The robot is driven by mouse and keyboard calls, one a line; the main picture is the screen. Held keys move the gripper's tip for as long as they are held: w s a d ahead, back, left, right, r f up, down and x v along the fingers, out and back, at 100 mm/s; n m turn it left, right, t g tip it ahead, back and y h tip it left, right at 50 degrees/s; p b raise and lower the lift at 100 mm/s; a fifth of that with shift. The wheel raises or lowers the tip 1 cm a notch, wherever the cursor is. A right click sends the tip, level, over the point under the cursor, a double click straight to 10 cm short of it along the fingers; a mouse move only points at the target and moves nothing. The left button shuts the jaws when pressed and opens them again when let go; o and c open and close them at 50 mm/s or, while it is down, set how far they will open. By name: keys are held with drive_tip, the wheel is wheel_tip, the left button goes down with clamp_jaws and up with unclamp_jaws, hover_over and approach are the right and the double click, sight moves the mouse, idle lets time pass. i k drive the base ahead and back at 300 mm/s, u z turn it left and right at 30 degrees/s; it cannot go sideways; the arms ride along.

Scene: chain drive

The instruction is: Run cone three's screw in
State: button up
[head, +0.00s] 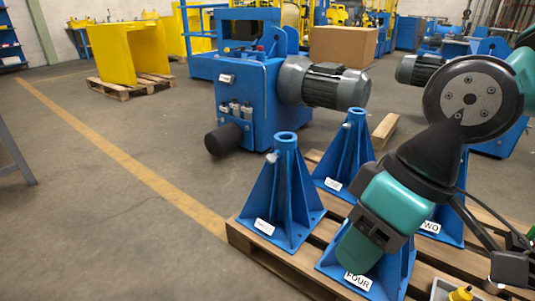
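Several blue ribbed cones stand upright on a wooden pallet. The label FOUR reads on the front cone (402,275) and TWO on the cone at right (455,236). The left cone (282,196) has a label too small to read for sure, possibly THREE. A small pale screw head (271,158) sticks out at the left of its collar. The back cone (353,146) has a similar small screw and an unclear label. My gripper (372,236) is at the end of my teal and black arm, in front of cone four and right of the left cone. Its fingertips are not clear.
The pallet (262,258) carries the cones. Behind stands a blue machine (243,105) with a grey motor (325,86). A yellow frame (130,52) stands on another pallet at the back left. The grey floor left of the cones is clear, with a yellow line (120,157).

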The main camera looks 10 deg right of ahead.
sight(271, 158)
drive_tip(key=u, duration=0.85)
drive_tip(key=k, duration=1.1)
drive_tip(key=u, duration=1.45)
drive_tip(key=i, duration=2.3)
drive_tip(key=z, duration=0.85)
drive_tip(key=i, duration=1)
drive_tip(key=z, duration=1.55)
drive_tip(key=i, duration=0.55)
drive_tip(key=z, duration=0.35)
